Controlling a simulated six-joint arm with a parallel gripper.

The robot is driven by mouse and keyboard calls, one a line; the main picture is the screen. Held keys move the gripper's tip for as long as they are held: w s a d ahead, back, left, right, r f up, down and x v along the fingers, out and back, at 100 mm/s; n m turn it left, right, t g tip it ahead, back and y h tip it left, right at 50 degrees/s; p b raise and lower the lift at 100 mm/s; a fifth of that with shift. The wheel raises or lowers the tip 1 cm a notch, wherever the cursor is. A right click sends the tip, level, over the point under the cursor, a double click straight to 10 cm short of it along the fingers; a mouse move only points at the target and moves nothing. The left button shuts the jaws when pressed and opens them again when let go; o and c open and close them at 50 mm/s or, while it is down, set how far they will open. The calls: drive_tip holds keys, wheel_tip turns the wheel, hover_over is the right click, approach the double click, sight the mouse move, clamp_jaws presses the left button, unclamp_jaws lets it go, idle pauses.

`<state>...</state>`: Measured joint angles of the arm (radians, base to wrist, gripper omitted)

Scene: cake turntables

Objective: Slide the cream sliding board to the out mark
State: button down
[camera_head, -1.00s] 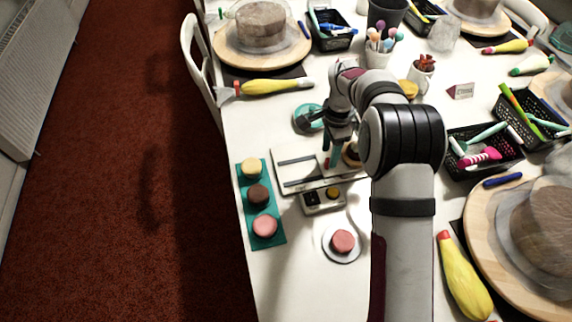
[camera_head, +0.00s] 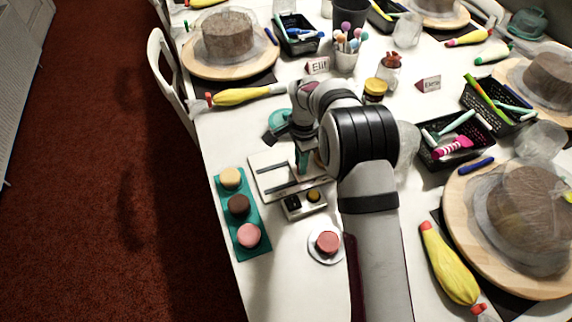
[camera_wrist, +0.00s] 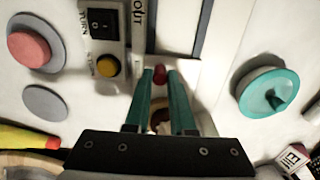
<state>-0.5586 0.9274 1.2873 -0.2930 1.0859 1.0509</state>
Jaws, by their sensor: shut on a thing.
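The cream sliding board (camera_wrist: 177,70) lies between pale rails with dark slots on a flat white base (camera_head: 262,182). A red knob (camera_wrist: 160,72) stands on the board in the wrist view. My gripper (camera_head: 303,166) is down at the board, and its teal fingers (camera_wrist: 160,82) are shut on the red knob. The out mark (camera_wrist: 138,15) is printed on a white strip beside the rail, at the top of the wrist view. My arm and fingers hide part of the board in the head view.
A small panel with a black switch (camera_wrist: 101,22) and yellow button (camera_wrist: 107,66) adjoins the base. A teal tray (camera_head: 252,218) of macarons is left, a pink macaron (camera_head: 327,242) on a saucer in front. A teal round object (camera_head: 281,119) stands behind.

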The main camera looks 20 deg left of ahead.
drive_tip(key=shift+s+a, duration=3.7)
drive_tip(key=c, duration=0.8)
unclamp_jaws()
drive_tip(key=shift+o, duration=0.2)
drive_tip(key=shift+r, duration=0.1)
wheel_tip(320, 180, up, 7)
